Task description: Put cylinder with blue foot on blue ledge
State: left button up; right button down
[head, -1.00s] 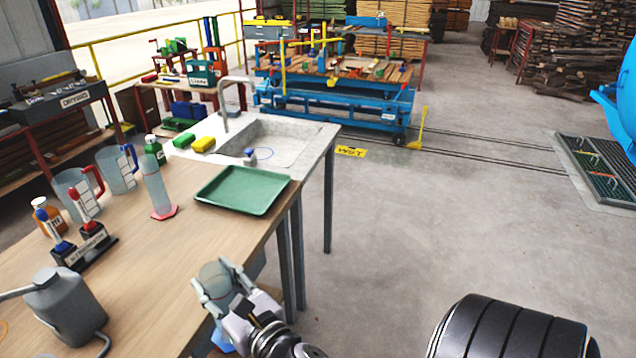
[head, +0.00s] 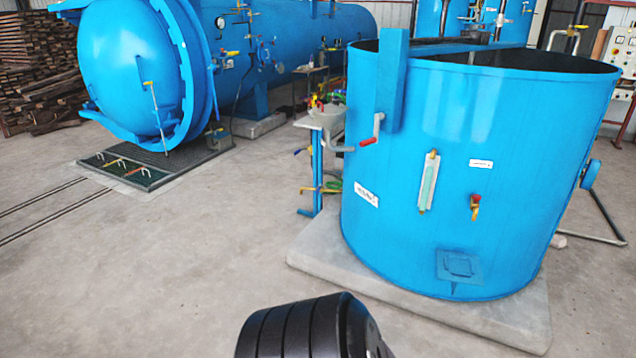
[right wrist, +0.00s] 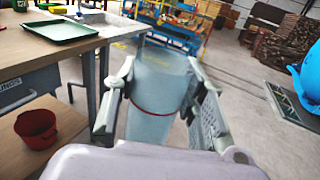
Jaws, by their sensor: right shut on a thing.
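My right gripper (right wrist: 160,75) is shut on a clear, pale cylinder (right wrist: 153,100) with a thin red ring around it, held between both fingers in the right wrist view. Its foot is hidden in that view. The cylinder stands clear of the wooden table. In the head view, a small blue ledge-like piece (head: 460,266) sticks out low on the front of a large blue tank (head: 540,170). I cannot tell for sure whether it is the blue ledge. Neither gripper shows in the head view now.
The tank stands on a concrete slab (head: 510,315). A crank with a red grip (head: 371,139) juts from its left side. A floor grate (head: 125,168) lies left. The right wrist view shows the table (right wrist: 50,50), green tray (right wrist: 60,31) and red bucket (right wrist: 37,127). Floor before the tank is clear.

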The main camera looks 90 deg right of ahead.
aim_at(459, 265)
jog(key=k+l+z, duration=0.15)
jog(key=z, duration=0.35)
jog(key=k+l+z, duration=0.1)
jog(key=l+z, duration=0.35)
jog(key=k+l+z, duration=0.1)
jog(key=z, duration=0.4)
jog(key=l+z, duration=0.55)
jog(key=l, duration=0.55)
jog(key=i+l+z, duration=0.15)
jog(key=l, duration=0.55)
